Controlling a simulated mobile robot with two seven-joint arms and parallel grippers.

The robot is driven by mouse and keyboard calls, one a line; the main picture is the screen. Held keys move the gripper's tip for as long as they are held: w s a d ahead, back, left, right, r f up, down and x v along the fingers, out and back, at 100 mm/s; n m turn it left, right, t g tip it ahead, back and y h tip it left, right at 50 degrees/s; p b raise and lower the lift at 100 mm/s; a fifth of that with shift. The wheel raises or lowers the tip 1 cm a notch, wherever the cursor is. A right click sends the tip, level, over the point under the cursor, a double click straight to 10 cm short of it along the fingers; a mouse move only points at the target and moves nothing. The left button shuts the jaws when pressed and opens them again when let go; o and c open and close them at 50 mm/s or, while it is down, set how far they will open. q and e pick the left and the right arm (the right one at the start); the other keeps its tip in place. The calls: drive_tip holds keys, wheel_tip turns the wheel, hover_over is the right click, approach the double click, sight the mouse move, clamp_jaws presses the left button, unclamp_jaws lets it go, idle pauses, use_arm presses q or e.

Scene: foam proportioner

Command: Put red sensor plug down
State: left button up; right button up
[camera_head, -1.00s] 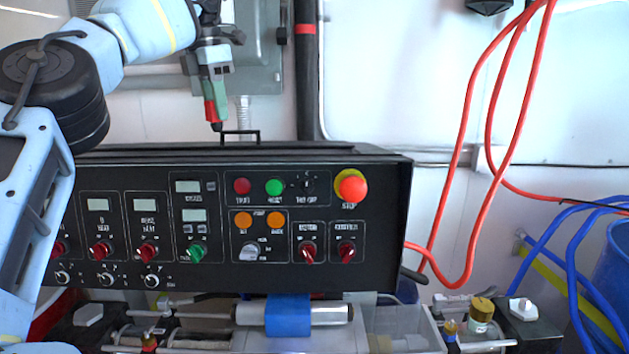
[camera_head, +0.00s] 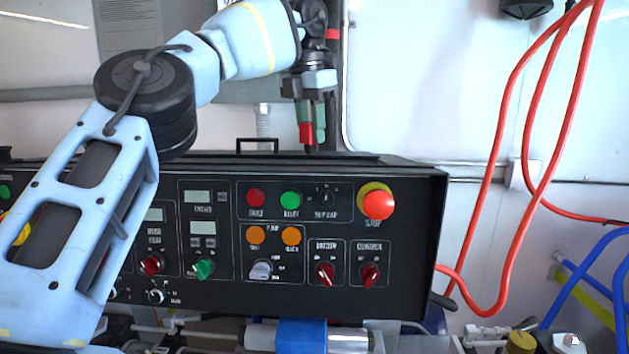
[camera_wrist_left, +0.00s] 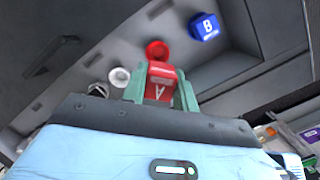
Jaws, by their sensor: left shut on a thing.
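My left gripper (camera_head: 312,128) is shut on the red sensor plug (camera_head: 306,133) and holds it just above the top rear edge of the black control panel. In the left wrist view the red plug (camera_wrist_left: 161,86), marked with a letter A, sits between the two green fingers. A blue plug marked B (camera_wrist_left: 205,27) and a red round part (camera_wrist_left: 157,50) lie beyond it in that view. Whether the red plug touches anything is not clear. My right gripper is not in view.
The black control panel (camera_head: 210,295) with knobs and buttons fills the middle. A black handle (camera_head: 257,140) stands on its top. A white round part (camera_wrist_left: 119,77) shows in the wrist view.

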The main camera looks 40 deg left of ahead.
sight(310, 153)
use_arm(q)
wheel_tip(310, 153, down, 2)
drive_tip(key=shift+a+f+b, duration=0.1)
drive_tip(key=shift+a+b, duration=0.05)
drive_tip(key=shift+b, duration=0.3)
drive_tip(key=shift+f, duration=1.1)
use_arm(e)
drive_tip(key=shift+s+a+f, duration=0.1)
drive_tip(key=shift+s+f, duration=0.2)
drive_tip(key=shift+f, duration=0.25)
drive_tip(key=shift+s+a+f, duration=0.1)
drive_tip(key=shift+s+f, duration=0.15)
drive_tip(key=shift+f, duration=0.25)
use_arm(q)
drive_tip(key=shift+f, duration=0.1)
wheel_tip(310, 153, down, 4)
drive_tip(key=shift+s+r, duration=0.1)
drive_tip(key=shift+r, duration=0.1)
drive_tip(key=shift+f, duration=0.2)
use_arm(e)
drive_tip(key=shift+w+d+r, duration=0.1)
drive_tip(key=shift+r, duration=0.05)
use_arm(q)
drive_tip(key=shift+f, duration=0.1)
